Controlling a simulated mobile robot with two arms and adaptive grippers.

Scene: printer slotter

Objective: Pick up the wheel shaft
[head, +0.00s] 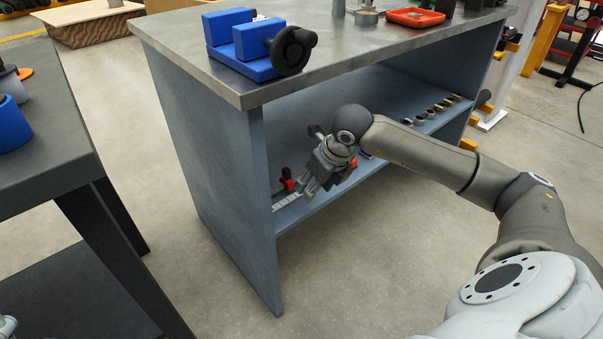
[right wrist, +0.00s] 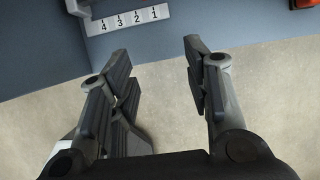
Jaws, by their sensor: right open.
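My right gripper (head: 312,188) is at the front opening of the blue workbench's shelf (head: 388,132), near its left end. In the right wrist view the right gripper (right wrist: 158,62) is open, with nothing between its fingers. The fingertips point toward the shelf edge and a white strip numbered 1 to 4 (right wrist: 127,21). I cannot make out a wheel shaft for certain in either view. Several small round metal parts (head: 438,107) stand in a row at the right of the shelf. My arm and gripper hide part of the shelf. My left gripper is not in view.
The metal benchtop (head: 370,42) overhangs the shelf and carries a blue vise (head: 258,45) and a red tray (head: 415,17). Orange-red parts (head: 287,180) lie on the shelf beside my gripper. A dark table (head: 45,150) stands at left. The floor between is clear.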

